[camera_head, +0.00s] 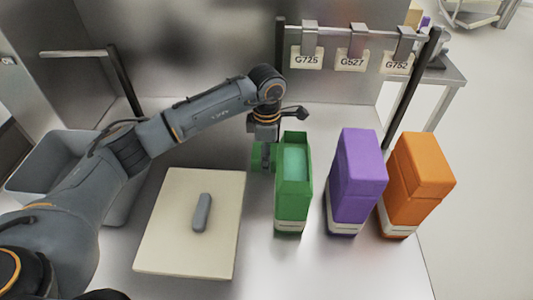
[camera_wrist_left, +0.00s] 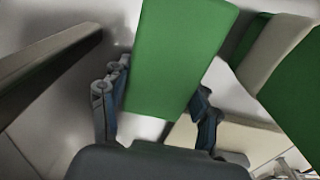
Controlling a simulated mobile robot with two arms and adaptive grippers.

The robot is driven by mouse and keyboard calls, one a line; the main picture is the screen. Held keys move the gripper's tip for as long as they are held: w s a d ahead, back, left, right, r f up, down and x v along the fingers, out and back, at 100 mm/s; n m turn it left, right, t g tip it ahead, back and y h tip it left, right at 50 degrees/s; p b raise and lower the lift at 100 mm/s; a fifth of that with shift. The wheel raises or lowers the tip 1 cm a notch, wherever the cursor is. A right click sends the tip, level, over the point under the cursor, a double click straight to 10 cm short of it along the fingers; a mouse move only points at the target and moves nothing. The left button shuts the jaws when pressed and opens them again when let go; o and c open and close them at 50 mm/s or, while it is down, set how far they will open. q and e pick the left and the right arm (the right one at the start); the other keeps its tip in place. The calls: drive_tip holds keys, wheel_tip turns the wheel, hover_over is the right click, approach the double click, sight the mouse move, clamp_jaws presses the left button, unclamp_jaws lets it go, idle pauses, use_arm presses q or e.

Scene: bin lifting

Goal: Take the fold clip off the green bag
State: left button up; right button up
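The green bag (camera_head: 292,205) stands upright on the metal table, its top open with a teal surface showing inside. My left gripper (camera_head: 263,148) points down just left of its upper part. A green piece (camera_head: 262,160) sits between its fingers. In the left wrist view this green piece (camera_wrist_left: 175,55) is a flat-faced panel with a finger close against each side. I cannot tell whether it touches the bag. Green and cream surfaces (camera_wrist_left: 292,85) show at its right. No separate clip shows on the bag. A grey elongated object (camera_head: 202,212) lies on the cream board (camera_head: 165,235).
A purple bag (camera_head: 355,185) and an orange bag (camera_head: 412,185) stand closed to the right. A rail with hanging labels (camera_head: 351,61) is behind them. A grey bin (camera_head: 45,165) is at the left, partly behind my arm. The table's front right is clear.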

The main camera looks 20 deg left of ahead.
use_arm(q)
drive_tip(key=o, duration=0.4)
drive_tip(key=shift+o, duration=0.2)
wheel_tip(320, 180, up, 12)
drive_tip(key=shift+r+b, duration=0.15)
drive_tip(key=shift+b, duration=0.3)
